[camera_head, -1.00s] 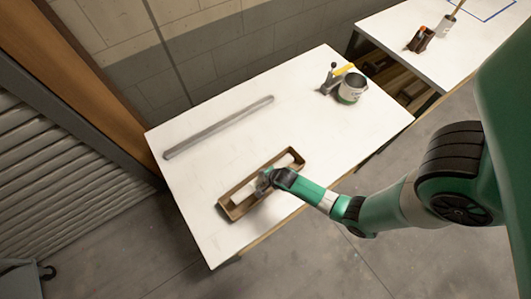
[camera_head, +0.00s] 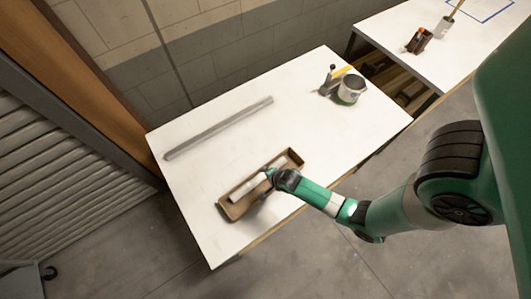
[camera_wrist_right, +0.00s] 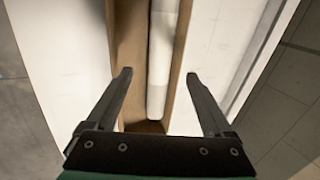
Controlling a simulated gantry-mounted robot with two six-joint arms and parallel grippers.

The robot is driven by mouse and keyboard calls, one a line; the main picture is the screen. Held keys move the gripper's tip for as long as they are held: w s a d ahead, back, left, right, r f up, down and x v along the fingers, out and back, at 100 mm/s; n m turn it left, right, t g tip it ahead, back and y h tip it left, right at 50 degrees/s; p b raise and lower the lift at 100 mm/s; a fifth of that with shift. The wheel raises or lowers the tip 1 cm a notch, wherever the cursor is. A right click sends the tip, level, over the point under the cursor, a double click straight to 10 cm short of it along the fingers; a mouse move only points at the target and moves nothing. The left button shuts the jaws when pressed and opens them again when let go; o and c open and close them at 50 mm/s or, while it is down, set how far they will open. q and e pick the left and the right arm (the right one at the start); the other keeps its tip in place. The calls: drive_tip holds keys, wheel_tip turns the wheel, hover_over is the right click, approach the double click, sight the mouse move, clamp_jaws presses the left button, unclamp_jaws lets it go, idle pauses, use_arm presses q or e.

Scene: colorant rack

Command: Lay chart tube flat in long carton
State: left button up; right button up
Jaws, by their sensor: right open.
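The chart tube (camera_head: 246,187) is a white cylinder lying lengthwise within the long carton (camera_head: 232,211), an open brown tray on the white table. In the right wrist view the tube (camera_wrist_right: 162,60) lies along the inside of the carton (camera_wrist_right: 128,60), close to its right wall, with bare carton floor on its left. My right gripper (camera_head: 268,177) is over the carton's middle. In the right wrist view its two fingers (camera_wrist_right: 158,76) are spread apart on either side of the carton and tube, gripping nothing. The tube's far end is cut off there. My left gripper is not in view.
A long grey bar (camera_head: 218,128) lies on the white table (camera_head: 310,110) behind the carton. A grey can (camera_head: 351,88) and a small dark stand (camera_head: 328,80) are at the back right. The table between bar and carton is clear.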

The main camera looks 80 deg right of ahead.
drive_tip(key=p+v, duration=0.5)
drive_tip(key=v, duration=0.3)
drive_tip(key=shift+r+p, duration=0.25)
drive_tip(key=shift+p, duration=0.05)
idle(0.6)
